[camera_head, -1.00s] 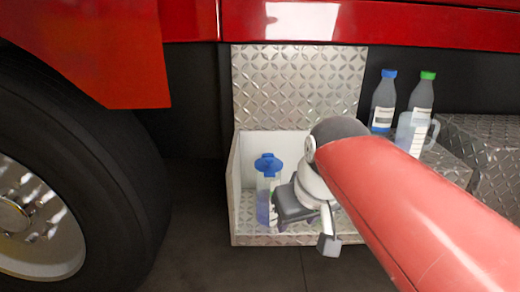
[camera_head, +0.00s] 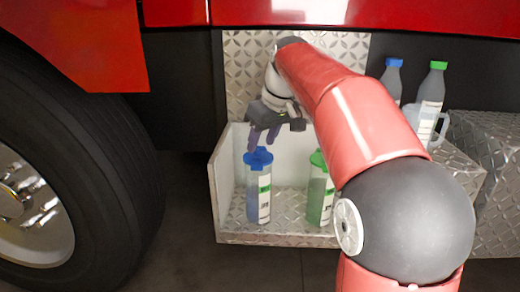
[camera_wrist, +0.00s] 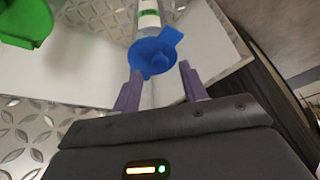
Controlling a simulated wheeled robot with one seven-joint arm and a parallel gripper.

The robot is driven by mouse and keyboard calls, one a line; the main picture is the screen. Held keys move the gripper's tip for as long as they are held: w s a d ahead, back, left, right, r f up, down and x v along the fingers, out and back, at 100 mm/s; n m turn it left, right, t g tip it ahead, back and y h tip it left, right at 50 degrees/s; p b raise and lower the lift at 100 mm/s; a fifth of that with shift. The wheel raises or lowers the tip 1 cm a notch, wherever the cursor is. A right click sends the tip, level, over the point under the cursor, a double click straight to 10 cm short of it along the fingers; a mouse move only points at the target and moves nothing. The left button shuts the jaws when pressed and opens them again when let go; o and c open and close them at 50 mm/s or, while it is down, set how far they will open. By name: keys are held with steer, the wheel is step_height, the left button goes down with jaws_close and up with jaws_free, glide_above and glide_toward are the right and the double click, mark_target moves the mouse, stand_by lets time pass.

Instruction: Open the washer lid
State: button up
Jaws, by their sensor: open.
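A clear container with blue liquid (camera_head: 258,200) stands upright at the left in the open compartment. Its blue lid (camera_head: 259,158) is on, with a tab at the side. My gripper (camera_head: 262,143) is open and points down just above this lid. In the wrist view, the blue lid (camera_wrist: 155,53) lies ahead of and between the two purple fingers, and my gripper (camera_wrist: 160,85) holds nothing. I cannot tell whether a fingertip touches the lid.
A container with green liquid (camera_head: 319,200) and a green lid (camera_head: 318,159) stands to the right, partly behind my arm. The compartment's white left wall (camera_head: 222,180) is close by. Bottles (camera_head: 430,100) stand on a metal step at right. A tire (camera_head: 90,150) is at left.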

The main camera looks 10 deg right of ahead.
mark_target(258, 156)
steer(key=shift+x, duration=1.2)
jaws_close()
